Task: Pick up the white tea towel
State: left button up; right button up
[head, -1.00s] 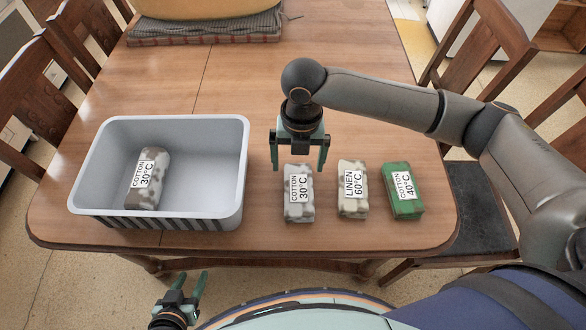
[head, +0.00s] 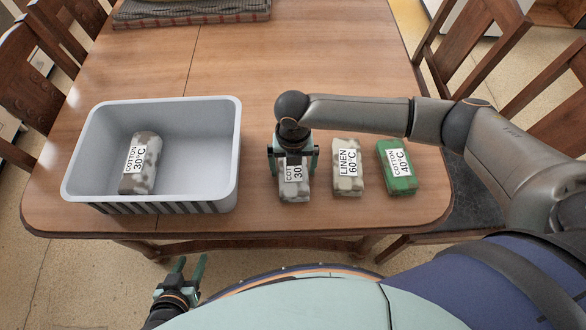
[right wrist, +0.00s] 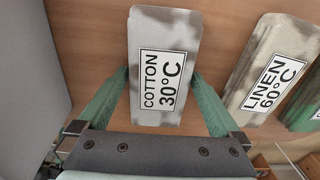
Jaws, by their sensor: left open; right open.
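A folded, white-and-grey mottled towel labelled COTTON 30°C (head: 293,192) lies on the table and fills the middle of the right wrist view (right wrist: 175,32). My right gripper (head: 294,165) is open over its far part, hiding some of it. In the right wrist view the fingers (right wrist: 160,82) are on either side of the towel; I cannot tell whether they touch it. A cream-and-grey towel labelled LINEN 60°C (head: 348,185) lies to its right. My left gripper (head: 191,264) is open and empty, low in front of the table.
A grey bin (head: 222,197) at the left holds another mottled COTTON 30°C towel (head: 136,182). A green COTTON 40°C towel (head: 402,183) lies right of the linen one. A folded checked cloth (head: 190,12) lies at the back. The table's middle (head: 240,70) is clear.

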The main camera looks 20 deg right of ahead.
jog(key=shift+f, duration=0.2)
jog(key=shift+r, duration=0.1)
jog(key=c, duration=1.1)
